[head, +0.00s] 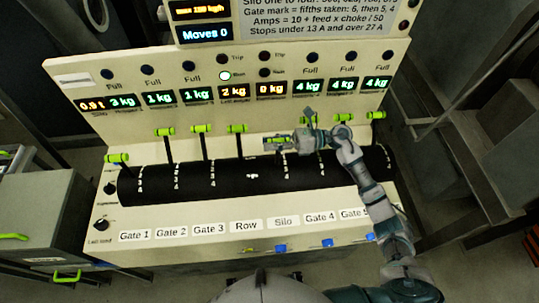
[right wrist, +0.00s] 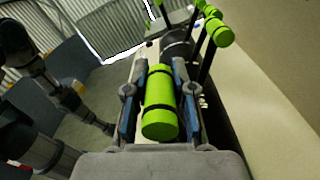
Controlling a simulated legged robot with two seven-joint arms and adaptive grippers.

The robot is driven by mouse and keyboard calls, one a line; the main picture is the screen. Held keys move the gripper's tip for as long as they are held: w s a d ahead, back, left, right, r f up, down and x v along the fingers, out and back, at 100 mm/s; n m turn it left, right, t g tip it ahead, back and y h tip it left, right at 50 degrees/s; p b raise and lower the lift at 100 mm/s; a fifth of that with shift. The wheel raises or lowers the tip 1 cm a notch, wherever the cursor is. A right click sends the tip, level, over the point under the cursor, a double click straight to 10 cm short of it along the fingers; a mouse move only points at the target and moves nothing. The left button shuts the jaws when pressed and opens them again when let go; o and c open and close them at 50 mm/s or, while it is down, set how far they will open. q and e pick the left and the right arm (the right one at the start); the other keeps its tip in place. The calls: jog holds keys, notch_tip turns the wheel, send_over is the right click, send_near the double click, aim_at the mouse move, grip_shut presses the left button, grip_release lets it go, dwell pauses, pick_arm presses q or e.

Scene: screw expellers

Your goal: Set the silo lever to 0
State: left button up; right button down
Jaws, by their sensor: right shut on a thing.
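The silo lever's green handle (head: 273,144) is between the fingers of my right gripper (head: 268,144), above the black slotted drum (head: 230,182). Its column lines up with the label Silo (head: 283,222). In the right wrist view, the green handle with black bands (right wrist: 160,103) lies between the two blue-padded fingers of the right gripper (right wrist: 160,98), which is shut on it. The gripper hides most of the lever's stem, and I cannot read its scale mark. My left gripper is in neither view.
Other green-handled levers stand on both sides, including the Row lever (head: 236,128) and the Gate 4 lever (head: 309,116). The Gate 1 handle (head: 117,158) sits lower. The Moves display (head: 205,33) reads 0.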

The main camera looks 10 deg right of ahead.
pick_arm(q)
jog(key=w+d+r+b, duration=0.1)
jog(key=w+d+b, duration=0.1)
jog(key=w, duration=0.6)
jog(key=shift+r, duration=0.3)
pick_arm(e)
jog(key=shift+w+d+f+m, duration=0.1)
jog(key=shift+w+f+m, duration=0.1)
jog(key=shift+w+m, duration=0.55)
jog(key=shift+w+d+f+m, duration=0.15)
jog(key=shift+w+m, duration=0.25)
jog(key=shift+w, duration=0.7)
jog(key=shift+w+f+m, duration=0.2)
jog(key=shift+w+m, duration=0.35)
jog(key=shift+w, duration=0.35)
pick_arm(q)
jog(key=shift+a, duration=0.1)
